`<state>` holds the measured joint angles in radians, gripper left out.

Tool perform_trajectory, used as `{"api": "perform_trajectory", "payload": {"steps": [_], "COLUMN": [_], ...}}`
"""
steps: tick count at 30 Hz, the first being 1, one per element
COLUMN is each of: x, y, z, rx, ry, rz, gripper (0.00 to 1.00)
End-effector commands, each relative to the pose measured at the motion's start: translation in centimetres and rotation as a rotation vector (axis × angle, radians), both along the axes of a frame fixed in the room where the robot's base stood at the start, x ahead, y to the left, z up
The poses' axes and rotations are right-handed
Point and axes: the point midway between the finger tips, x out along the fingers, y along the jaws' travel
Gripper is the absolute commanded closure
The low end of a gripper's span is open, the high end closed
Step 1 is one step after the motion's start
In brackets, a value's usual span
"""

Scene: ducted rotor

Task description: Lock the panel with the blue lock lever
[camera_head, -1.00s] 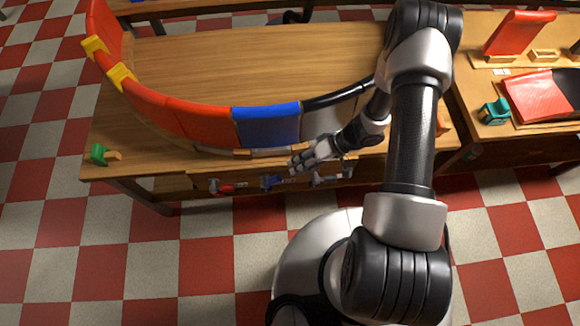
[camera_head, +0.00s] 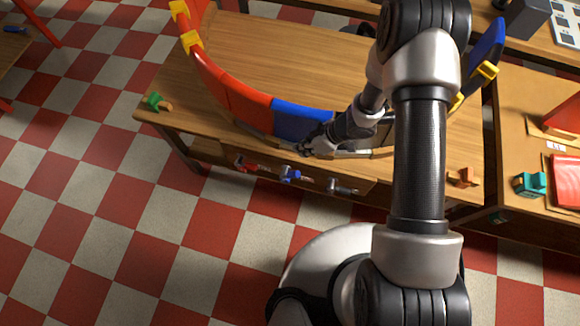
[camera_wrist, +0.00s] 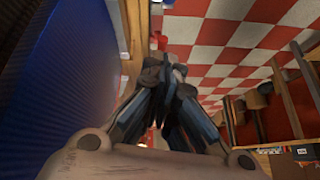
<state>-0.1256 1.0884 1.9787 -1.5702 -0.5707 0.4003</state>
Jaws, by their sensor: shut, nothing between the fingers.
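The blue panel (camera_head: 298,122) stands in the curved ring on the table, between a red panel and my arm. It fills the left side of the wrist view (camera_wrist: 60,80), very close to my gripper. My gripper (camera_head: 312,148) is at the lower right edge of the blue panel; its fingers are together and empty in the wrist view (camera_wrist: 165,118). The blue lock lever (camera_head: 291,174) is on the table's front face, below and slightly left of my gripper, apart from it. My forearm and hand hide the ring just right of the blue panel.
A red lever (camera_head: 243,163) and a grey lever (camera_head: 341,187) flank the blue one. Red panels (camera_head: 240,100) continue the ring leftward, with yellow clips (camera_head: 191,41). A green block (camera_head: 156,101) sits at the table's left. The checkered floor in front is clear.

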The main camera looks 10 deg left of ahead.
Motion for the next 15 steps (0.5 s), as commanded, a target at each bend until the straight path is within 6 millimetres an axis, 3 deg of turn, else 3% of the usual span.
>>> {"api": "perform_trajectory", "payload": {"steps": [1, 15], "x": [-0.2, -0.1], "y": [0.7, 6.2], "z": [-1.4, -9.9], "rx": [-0.001, 0.0], "ry": [0.002, 0.001], "rz": [0.003, 0.002], "gripper": [1.0, 1.0]}}
